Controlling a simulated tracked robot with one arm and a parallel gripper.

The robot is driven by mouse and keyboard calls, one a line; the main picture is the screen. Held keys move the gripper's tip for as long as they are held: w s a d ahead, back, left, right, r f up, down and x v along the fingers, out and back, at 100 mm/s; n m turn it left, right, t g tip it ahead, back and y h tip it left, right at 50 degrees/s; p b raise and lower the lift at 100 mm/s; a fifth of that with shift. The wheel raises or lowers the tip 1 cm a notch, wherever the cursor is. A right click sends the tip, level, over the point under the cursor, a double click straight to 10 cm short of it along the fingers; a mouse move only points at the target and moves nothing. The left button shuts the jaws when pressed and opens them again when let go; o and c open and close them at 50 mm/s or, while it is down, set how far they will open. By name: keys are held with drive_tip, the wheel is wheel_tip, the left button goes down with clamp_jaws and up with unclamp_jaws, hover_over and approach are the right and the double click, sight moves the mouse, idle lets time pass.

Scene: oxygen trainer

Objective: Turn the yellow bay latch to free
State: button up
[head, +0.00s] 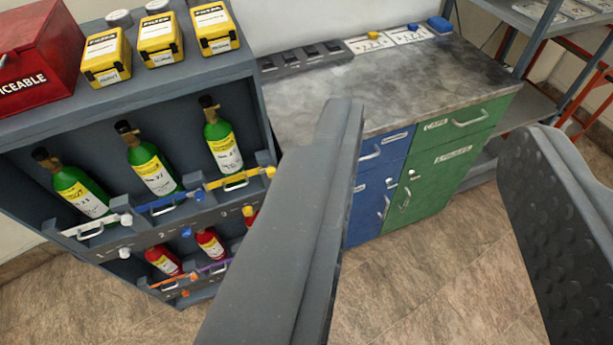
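The yellow bay latch (226,182) is a thin yellow bar with a yellow knob at its right end. It lies across the front of the upper right bay of the grey rack (190,82), below a green cylinder (222,143). The latch sits left of my gripper's left finger, apart from it in the picture. My gripper (443,120) is open, with its two dark fingers wide apart and nothing between them. The left finger hides the rack's lower right corner and part of the lower right bay.
A white latch (95,225) and a blue latch (172,203) cross the other upper bays. Red cylinders (211,243) stand below. Yellow filter boxes (160,37) and a red case (38,60) top the rack. A workbench (400,85) stands right; tiled floor (440,270) is clear.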

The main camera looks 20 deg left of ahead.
sight(268, 173)
drive_tip(key=shift+d, duration=0.2)
drive_tip(key=shift+o, duration=1.1)
drive_tip(key=w+d+f+n+t+h+b, duration=0.1)
drive_tip(key=w+d+n+t+h, duration=0.1)
drive_tip(key=w+n, duration=0.3)
drive_tip(key=w+d+f+n+t+h+b, duration=0.1)
drive_tip(key=w+n+h+b, duration=0.1)
drive_tip(key=w, duration=0.6)
drive_tip(key=w+a+f+n+t+y+b, duration=0.15)
drive_tip(key=w+a+f+n+y, duration=0.35)
drive_tip(key=w+f+n, duration=0.7)
drive_tip(key=w+a+f+n+g+y+b, duration=0.1)
drive_tip(key=w+a+f+n+g+y, duration=0.2)
drive_tip(key=f+n, duration=0.5)
drive_tip(key=w+a+f+n+g+y+b, duration=0.1)
drive_tip(key=w+a+f+n+g+y, duration=0.2)
drive_tip(key=f, duration=0.8)
drive_tip(key=s+a+f+n+g+y+b, duration=0.1)
drive_tip(key=s+a+f+n+g+y, duration=0.15)
drive_tip(key=f, duration=0.65)
drive_tip(key=s+a+f+n+g+y+b, duration=0.1)
drive_tip(key=s+a+f+n, duration=0.2)
drive_tip(key=f, duration=0.5)
drive_tip(key=w+a+f+n, duration=0.1)
drive_tip(key=w+a+f, duration=0.3)
drive_tip(key=w+a, duration=0.5)
drive_tip(key=shift+w+a+b, duration=0.3)
drive_tip(key=shift+w+b, duration=0.1)
drive_tip(key=shift+w, duration=0.2)
